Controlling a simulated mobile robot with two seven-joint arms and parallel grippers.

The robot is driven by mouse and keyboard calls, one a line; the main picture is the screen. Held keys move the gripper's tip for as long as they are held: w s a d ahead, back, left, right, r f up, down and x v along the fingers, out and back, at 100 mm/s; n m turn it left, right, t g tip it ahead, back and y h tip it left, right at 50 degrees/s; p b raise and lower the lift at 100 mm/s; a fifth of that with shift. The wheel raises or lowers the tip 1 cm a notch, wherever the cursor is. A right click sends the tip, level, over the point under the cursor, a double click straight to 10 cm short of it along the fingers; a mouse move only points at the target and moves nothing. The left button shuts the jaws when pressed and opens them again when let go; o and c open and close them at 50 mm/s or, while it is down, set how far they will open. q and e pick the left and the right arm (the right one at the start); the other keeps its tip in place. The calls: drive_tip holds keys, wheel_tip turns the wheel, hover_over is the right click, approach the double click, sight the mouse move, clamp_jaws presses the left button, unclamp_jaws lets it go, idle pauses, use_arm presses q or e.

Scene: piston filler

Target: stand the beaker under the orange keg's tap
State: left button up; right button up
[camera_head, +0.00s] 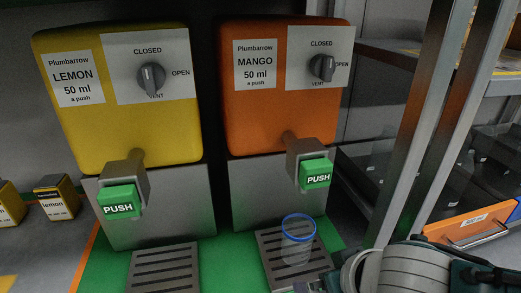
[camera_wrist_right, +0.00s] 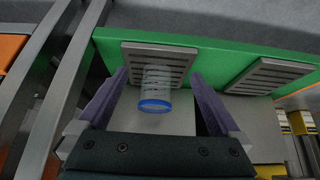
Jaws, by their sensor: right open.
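The clear beaker with a blue rim (camera_head: 297,250) stands upright on the slotted drip tray (camera_head: 270,259) below the orange mango keg (camera_head: 265,125). The keg's tap, with its green PUSH pad (camera_head: 315,174), is above it; I cannot tell whether the spout is exactly over the beaker. In the right wrist view the beaker (camera_wrist_right: 156,88) lies between the two spread fingers of my right gripper (camera_wrist_right: 158,75), with gaps on both sides. In the head view only my right arm shows, at the lower right. My left gripper is not in view.
A yellow lemon keg (camera_head: 120,115) with its own PUSH tap and drip tray (camera_head: 165,270) stands to the left. Small lemon containers (camera_head: 57,198) sit at far left. Metal posts (camera_head: 425,125) and a shelf with an orange-edged bin (camera_head: 470,222) are at the right.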

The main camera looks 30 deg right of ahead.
drive_tip(key=s+a+r+n+g, duration=0.1)
drive_tip(key=s+a+r+n, duration=0.1)
drive_tip(key=s+r, duration=0.4)
drive_tip(key=s+a+r+n+g+y, duration=0.1)
drive_tip(key=s+a+r+n, duration=0.1)
drive_tip(key=s+r, duration=0.4)
drive_tip(key=shift+s+a+n+g+y, duration=0.3)
drive_tip(key=shift+s+a+g, duration=0.1)
drive_tip(key=shift+s+a, duration=0.45)
drive_tip(key=shift+r, duration=0.1)
